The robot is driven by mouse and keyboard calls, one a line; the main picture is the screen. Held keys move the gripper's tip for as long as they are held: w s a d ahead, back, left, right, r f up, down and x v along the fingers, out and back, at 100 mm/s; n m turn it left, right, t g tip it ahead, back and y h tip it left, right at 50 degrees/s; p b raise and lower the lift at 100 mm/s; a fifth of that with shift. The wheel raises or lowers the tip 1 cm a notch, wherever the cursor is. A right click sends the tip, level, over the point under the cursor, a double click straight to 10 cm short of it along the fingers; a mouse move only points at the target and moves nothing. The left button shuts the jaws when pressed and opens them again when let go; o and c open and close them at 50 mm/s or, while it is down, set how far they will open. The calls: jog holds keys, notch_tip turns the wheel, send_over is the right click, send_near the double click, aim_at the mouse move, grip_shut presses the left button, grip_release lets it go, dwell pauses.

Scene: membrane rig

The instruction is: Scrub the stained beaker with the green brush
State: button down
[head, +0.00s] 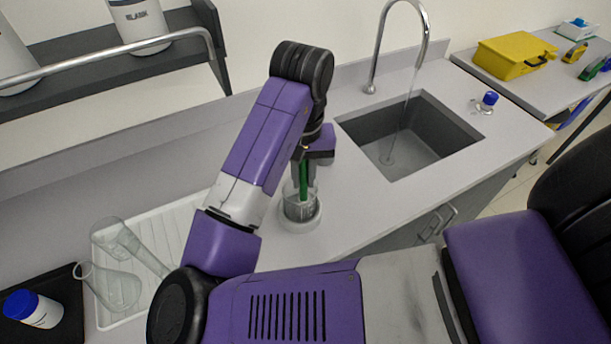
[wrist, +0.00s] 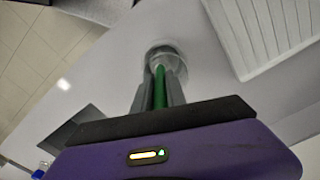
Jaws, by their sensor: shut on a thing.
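The green brush (head: 303,174) stands about upright with its lower end inside the glass beaker (head: 300,207). My gripper (head: 304,160) is above the beaker. In the wrist view my gripper (wrist: 159,88) is shut on the green brush (wrist: 159,85), which points down into the beaker (wrist: 165,57). The brush tip and any stain on the glass are too small or hidden to make out.
The sink (head: 410,135) with running water lies to the right. A white drying tray (head: 168,232) with clear glassware (head: 118,285) is at left. A blue-capped jar (head: 34,309) sits on a black tray. A rail shelf (head: 110,58) stands behind. A yellow case (head: 514,56) is far right.

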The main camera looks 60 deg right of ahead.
aim_at(303, 162)
jog(key=shift+w+d, duration=0.1)
jog(key=shift+w, duration=0.45)
jog(key=shift+s+d+p, duration=0.15)
jog(key=shift+d+p, duration=0.3)
jog(key=shift+d, duration=0.3)
jog(key=shift+r+p, duration=1)
jog(key=shift+r, duration=0.25)
jog(key=shift+f+b, duration=1.25)
jog(key=shift+b, duration=0.2)
jog(key=shift+a, duration=0.1)
